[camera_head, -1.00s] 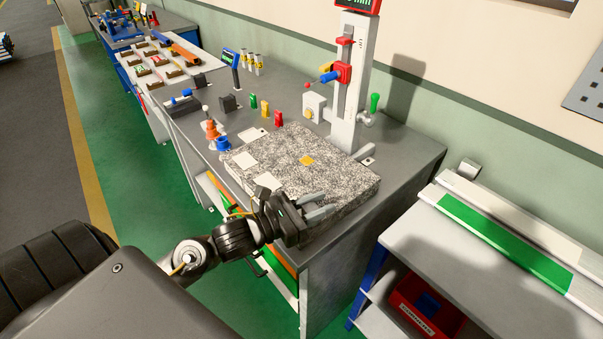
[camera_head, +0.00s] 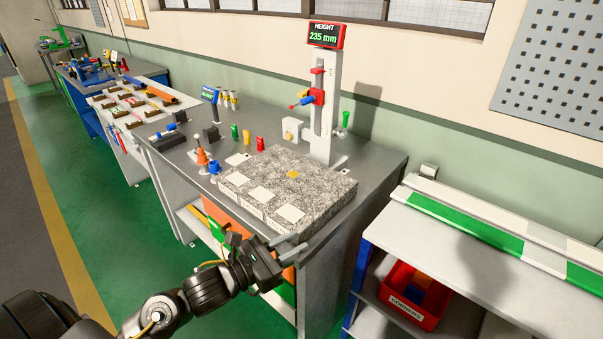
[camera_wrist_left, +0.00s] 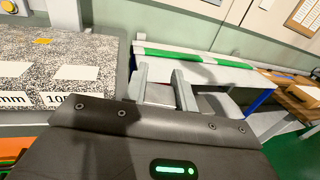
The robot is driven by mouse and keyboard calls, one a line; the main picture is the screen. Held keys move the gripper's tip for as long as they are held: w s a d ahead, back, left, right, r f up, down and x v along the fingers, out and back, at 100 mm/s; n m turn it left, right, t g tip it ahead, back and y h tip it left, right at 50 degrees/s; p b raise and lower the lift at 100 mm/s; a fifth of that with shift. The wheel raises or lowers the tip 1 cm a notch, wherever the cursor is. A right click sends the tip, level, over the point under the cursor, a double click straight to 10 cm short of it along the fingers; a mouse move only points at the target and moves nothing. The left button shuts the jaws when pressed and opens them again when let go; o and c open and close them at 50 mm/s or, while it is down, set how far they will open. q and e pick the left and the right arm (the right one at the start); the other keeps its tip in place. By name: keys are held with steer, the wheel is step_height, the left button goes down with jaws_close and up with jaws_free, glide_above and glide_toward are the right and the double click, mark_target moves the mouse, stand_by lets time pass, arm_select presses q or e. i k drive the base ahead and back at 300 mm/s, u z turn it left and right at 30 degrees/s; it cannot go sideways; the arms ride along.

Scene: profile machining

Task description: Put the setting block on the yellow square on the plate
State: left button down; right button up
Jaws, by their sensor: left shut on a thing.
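The speckled grey plate (camera_head: 325,195) lies on the workbench, with the small yellow square (camera_head: 293,174) bare near its back middle. The plate also shows at the left of the left wrist view (camera_wrist_left: 85,50), with the yellow square (camera_wrist_left: 42,41) on it. My left gripper (camera_head: 290,247) is in front of the plate's near edge, clear of the plate. Its fingers (camera_wrist_left: 161,88) are parted around a light grey piece, which I take as the setting block (camera_wrist_left: 160,94); it is mostly hidden by the gripper body. My right gripper is not in view.
White squares (camera_head: 261,194) lie along the plate's front, with number labels below. A height gauge (camera_head: 322,120) reading 235 mm stands behind the plate. Coloured pieces (camera_head: 247,137) and cones (camera_head: 202,157) stand to the left. A shelf with a red bin (camera_head: 413,296) is at right.

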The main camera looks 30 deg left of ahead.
mark_target(293, 175)
steer(key=u, duration=0.05)
steer(key=i, duration=1.15)
steer(key=u, duration=0.45)
